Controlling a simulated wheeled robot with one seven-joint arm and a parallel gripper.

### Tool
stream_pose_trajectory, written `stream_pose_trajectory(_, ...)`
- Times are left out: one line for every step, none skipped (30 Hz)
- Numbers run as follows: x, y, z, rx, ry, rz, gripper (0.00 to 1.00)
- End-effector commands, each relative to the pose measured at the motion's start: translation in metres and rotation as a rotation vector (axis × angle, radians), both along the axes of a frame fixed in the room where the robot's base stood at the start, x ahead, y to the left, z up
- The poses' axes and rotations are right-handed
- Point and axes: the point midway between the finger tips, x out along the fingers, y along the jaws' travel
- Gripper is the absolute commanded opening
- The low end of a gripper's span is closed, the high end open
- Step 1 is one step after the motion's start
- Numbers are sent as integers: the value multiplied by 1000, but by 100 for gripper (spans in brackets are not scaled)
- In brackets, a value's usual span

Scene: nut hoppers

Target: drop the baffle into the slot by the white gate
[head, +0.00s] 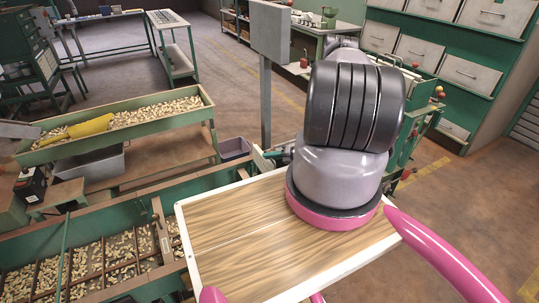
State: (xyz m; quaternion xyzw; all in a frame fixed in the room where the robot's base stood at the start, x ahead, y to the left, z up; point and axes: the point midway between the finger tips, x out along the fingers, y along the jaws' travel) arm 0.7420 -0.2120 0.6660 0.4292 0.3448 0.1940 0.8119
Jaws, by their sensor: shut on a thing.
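My gripper is not visible; my arm's thick grey and black links stand in front of the middle of the view and hide what lies behind them. No baffle can be made out. The green hopper bench (115,212) at lower left has compartments holding nuts, split by thin brown dividers (102,258). A small pale upright piece (262,160) shows at its far right end, beside my arm. I cannot tell if it is the white gate, and no slot shows clearly there.
A green trough (190,122) of nuts with a yellow scoop (90,127) stands behind the bench. A grey panel on a post (266,105) rises near the middle. Green drawer cabinets (460,75) line the back right. Open floor (450,215) lies at right.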

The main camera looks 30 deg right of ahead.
Motion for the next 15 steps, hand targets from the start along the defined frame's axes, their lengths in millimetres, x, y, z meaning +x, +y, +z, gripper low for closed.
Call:
stream_pose_trajectory(0,0,-2,1,0,0,0)
stream_pose_trajectory(0,0,-4,1,0,0,0)
stream_pose_trajectory(0,0,-6,1,-1,0,0)
stream_pose_trajectory(0,0,-8,1,-1,0,0)
stream_pose_trajectory(0,0,-9,1,-1,0,0)
stream_pose_trajectory(0,0,-11,1,-1,0,0)
stream_pose_trajectory(0,0,-12,1,-1,0,0)
stream_pose_trajectory(0,0,-13,1,-1,0,0)
stream_pose_trajectory(0,0,-15,1,-1,0,0)
stream_pose_trajectory(0,0,-17,1,-1,0,0)
stream_pose_trajectory(0,0,-18,1,-1,0,0)
stream_pose_trajectory(0,0,-20,1,-1,0,0)
stream_pose_trajectory(0,0,-22,1,-1,0,0)
stream_pose_trajectory(0,0,-23,1,-1,0,0)
stream_pose_trajectory(0,0,-25,1,-1,0,0)
